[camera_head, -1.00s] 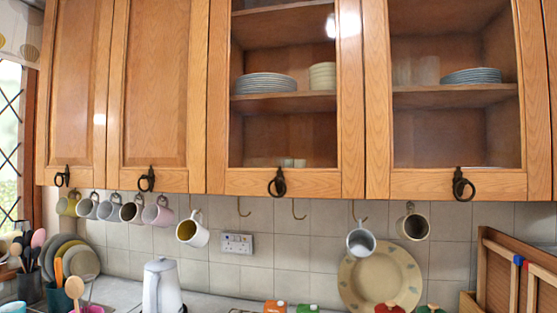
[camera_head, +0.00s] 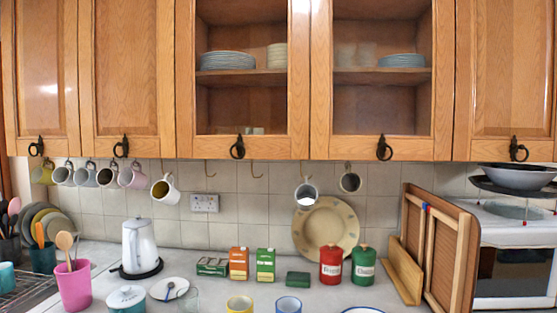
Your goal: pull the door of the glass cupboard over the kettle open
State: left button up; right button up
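The left glass cupboard door (camera_head: 299,80) has a wooden frame, and a dark ring handle (camera_head: 238,148) hangs at its lower edge. It looks shut. Plates and bowls show behind its glass. A white kettle (camera_head: 138,246) stands on the counter, lower and to the left of this door. Directly above the kettle is a solid wooden door (camera_head: 127,70). A second glass door (camera_head: 321,80), also shut, is to the right with its own ring handle (camera_head: 384,148). Neither of my grippers shows in this view.
Mugs hang on hooks under the cupboards, including a white mug (camera_head: 166,188) left of the glass door's handle. On the counter (camera_head: 215,295) are a pink pot (camera_head: 72,286), boxes, a red canister (camera_head: 331,266) and a green canister (camera_head: 364,266). A wooden rack (camera_head: 440,250) leans at right.

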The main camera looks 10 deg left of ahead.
aim_at(294, 145)
jog(key=z, duration=0.4)
jog(key=i, duration=0.75)
jog(key=u, duration=1.1)
